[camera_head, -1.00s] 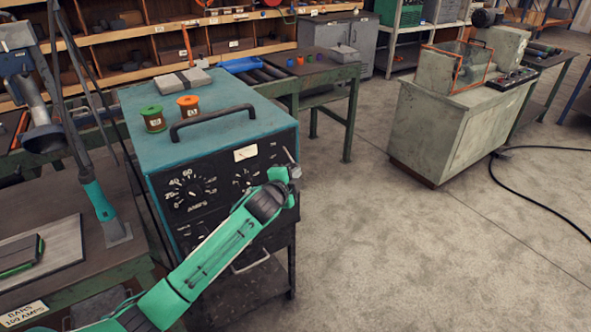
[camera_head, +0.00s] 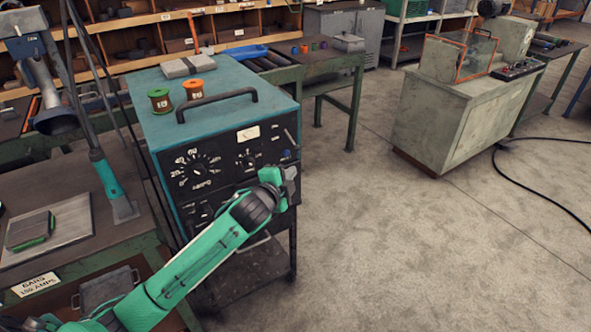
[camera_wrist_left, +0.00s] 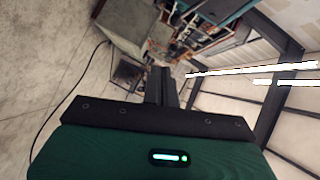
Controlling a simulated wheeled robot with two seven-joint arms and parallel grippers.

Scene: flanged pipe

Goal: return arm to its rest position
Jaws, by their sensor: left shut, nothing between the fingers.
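My left arm comes in from the lower left in the head view. Its gripper (camera_head: 288,174) is in front of the lower right of the teal welding machine's (camera_head: 233,83) black control panel. I cannot tell from this view whether it touches the panel. In the left wrist view the gripper's dark fingers (camera_wrist_left: 162,86) are together with nothing between them. The panel has dials and a small lever (camera_head: 290,137) just above the gripper. My right gripper is not in view.
Green (camera_head: 160,100) and orange (camera_head: 193,89) spools stand on the machine. A workbench with a flat plate (camera_head: 75,222) is at the left. A grey machine cabinet (camera_head: 445,125) stands at the right, with a black cable (camera_head: 540,180) on the floor. Open floor lies between.

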